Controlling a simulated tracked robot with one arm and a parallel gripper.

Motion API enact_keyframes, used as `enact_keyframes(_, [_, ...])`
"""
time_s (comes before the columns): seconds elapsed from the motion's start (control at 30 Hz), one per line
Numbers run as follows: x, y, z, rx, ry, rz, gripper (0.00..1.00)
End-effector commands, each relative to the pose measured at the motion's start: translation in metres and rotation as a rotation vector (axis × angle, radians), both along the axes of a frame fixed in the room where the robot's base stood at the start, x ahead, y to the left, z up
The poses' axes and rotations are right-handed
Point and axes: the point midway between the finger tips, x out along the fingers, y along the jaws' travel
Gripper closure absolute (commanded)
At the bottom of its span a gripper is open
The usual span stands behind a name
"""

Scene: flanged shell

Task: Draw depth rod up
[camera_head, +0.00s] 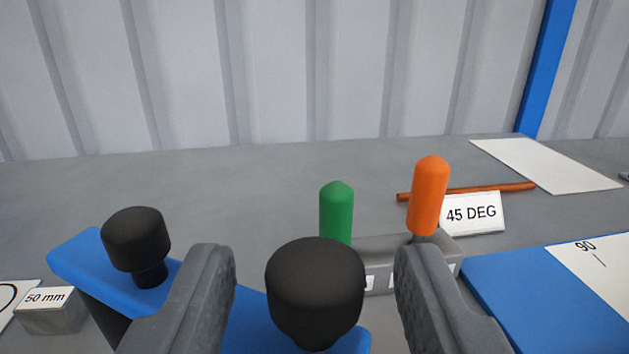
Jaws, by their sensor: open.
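My gripper (312,285) is open, with one grey finger on each side of a large black knob (314,285). There are visible gaps between the knob and both fingers. The knob stands over a blue bar (245,322) that runs from the left to the bottom middle. A second black knob (138,240) stands on a short black stem on the bar's left part, outside the fingers. I see no label marking either knob as the depth rod, and any rod below the near knob is hidden.
Behind the gripper, a green peg (336,213) and an orange peg (429,195) stand at a grey block (385,249). A "45 DEG" sign (472,214) and copper-coloured rod (508,188) lie beyond. A "50 mm" block (48,312) is left; a blue board (525,300) is right.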

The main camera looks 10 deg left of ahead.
Motion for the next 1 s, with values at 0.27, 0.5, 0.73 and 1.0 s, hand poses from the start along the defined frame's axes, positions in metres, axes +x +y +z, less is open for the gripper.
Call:
enact_keyframes(0.27, [0.026, 0.004, -0.002, 0.0, 0.001, 0.0, 0.56])
enact_keyframes(0.5, [0.034, 0.005, -0.001, -0.001, 0.001, 0.002, 0.56])
enact_keyframes(0.73, [0.035, 0.005, -0.001, -0.001, 0.002, 0.001, 0.56])
enact_keyframes(1.0, [0.035, 0.005, -0.001, -0.001, 0.002, 0.001, 1.0])
